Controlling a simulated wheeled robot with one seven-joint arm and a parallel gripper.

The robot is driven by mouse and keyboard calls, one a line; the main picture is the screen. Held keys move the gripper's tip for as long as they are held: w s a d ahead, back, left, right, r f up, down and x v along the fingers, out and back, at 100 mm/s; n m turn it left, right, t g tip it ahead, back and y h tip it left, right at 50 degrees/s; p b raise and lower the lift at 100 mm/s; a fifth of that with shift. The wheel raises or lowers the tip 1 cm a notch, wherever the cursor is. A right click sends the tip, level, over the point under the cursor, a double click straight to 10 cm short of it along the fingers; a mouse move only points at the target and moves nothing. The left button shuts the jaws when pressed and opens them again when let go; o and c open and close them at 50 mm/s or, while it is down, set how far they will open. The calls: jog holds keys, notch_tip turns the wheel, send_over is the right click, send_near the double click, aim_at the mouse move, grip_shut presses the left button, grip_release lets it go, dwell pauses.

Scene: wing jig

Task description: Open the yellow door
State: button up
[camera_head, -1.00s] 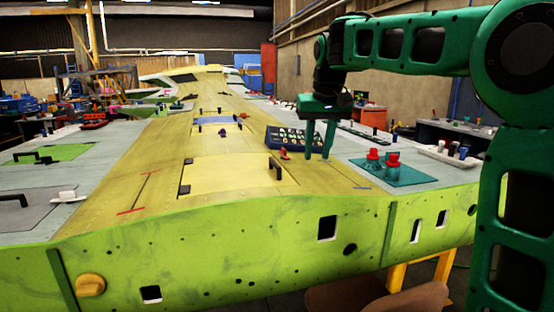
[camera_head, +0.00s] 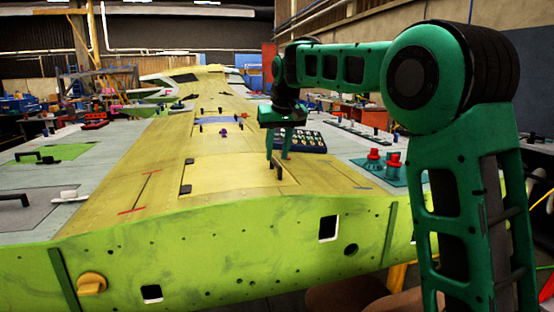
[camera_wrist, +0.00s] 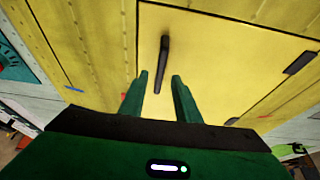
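The yellow door (camera_head: 225,177) is a flat panel lying closed in the top of the wing. Its black handle (camera_head: 279,169) stands up near its right edge, and black hinges sit on its left edge. In the wrist view the door (camera_wrist: 215,75) fills the middle, with the handle (camera_wrist: 164,58) ahead of the fingers. My green gripper (camera_head: 278,150) hangs over the right part of the door, close to the handle. In the wrist view my gripper (camera_wrist: 159,80) is open, its fingers apart and empty. The handle appears beyond the fingertips, roughly in line with the gap between them.
A dark box with a keypad-like top (camera_head: 301,141) lies just behind my gripper. A teal plate with red-topped parts (camera_head: 374,162) lies to the right. A blue panel (camera_head: 216,123) with dark handles is farther back. The wing surface left of the door is mostly clear.

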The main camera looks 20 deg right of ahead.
jog(key=shift+x, duration=1.1)
grip_shut()
jog(key=shift+d, duration=0.2)
jog(key=shift+r, duration=0.2)
